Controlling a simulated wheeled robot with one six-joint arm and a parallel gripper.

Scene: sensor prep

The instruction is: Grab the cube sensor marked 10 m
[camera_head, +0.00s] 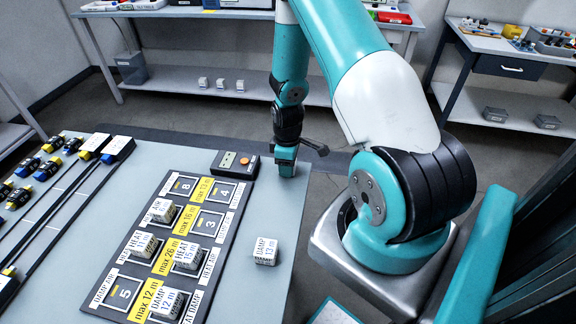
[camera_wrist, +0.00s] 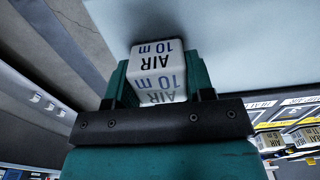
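The white cube sensor marked AIR 10 m (camera_wrist: 156,65) sits between the two teal fingers of my gripper (camera_head: 286,164) in the wrist view. The fingers press against its two sides, with no gap visible, so my gripper is shut on it. In the head view my gripper points down at the right edge of the grey table (camera_head: 262,205), beyond the board, and the cube in it is hidden there. I cannot tell whether the cube touches the table. Another cube, marked DAMP 13 m (camera_head: 265,251), stands alone on the table nearer the camera.
A dark board (camera_head: 127,252) with numbered slots and yellow max labels holds several cubes. Sensors on rails (camera_head: 47,168) lie at left. Shelves (camera_head: 220,90) stand behind. The table strip right of the board is mostly clear.

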